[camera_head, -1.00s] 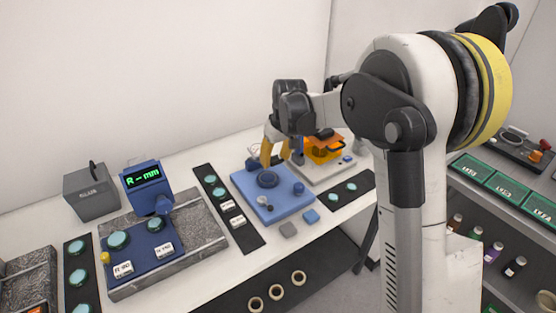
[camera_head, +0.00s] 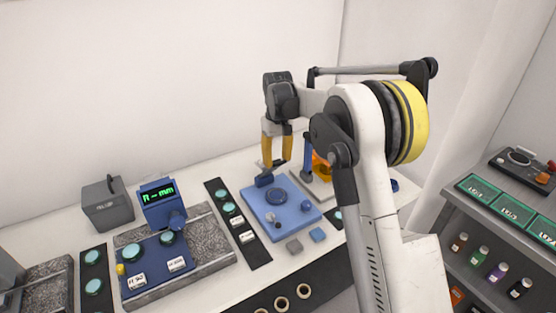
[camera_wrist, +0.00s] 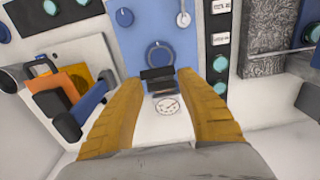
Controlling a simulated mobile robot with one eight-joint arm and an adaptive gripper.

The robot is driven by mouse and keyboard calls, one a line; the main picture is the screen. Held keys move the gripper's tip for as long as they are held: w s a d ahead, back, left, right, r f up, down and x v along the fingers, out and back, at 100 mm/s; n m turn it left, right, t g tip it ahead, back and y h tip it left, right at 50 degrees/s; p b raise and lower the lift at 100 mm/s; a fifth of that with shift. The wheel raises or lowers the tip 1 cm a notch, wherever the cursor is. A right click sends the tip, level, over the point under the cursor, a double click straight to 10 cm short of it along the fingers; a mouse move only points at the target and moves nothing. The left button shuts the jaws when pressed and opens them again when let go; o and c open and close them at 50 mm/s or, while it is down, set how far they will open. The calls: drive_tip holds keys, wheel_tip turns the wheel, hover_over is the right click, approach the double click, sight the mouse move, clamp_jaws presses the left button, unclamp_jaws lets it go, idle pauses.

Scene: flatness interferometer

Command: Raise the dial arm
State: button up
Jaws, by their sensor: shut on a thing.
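The blue comparator base (camera_head: 263,208) lies on the white bench, with a round dark-blue ring platform (camera_head: 275,195) on it. The dial arm (camera_head: 265,180) is a small dark part at the back edge of this base. My gripper (camera_head: 276,163) points down over that back edge, its yellow fingers either side of the dark part. In the wrist view, the dark block of the dial arm (camera_wrist: 158,76) and a white round dial face (camera_wrist: 168,106) sit between my fingers (camera_wrist: 159,82). My gripper is shut on the dial arm; the exact finger contact is hard to see.
An orange device (camera_head: 320,163) with a blue upright part (camera_head: 307,157) stands close right of my gripper. A display unit (camera_head: 160,203) and a grey box (camera_head: 107,205) are at left. Small grey and blue blocks (camera_head: 294,246) lie in front of the base.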

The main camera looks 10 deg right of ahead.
clamp_jaws()
drive_tip(key=o, duration=1.5)
unclamp_jaws()
drive_tip(key=shift+o, duration=0.2)
wheel_tip(320, 180, up, 12)
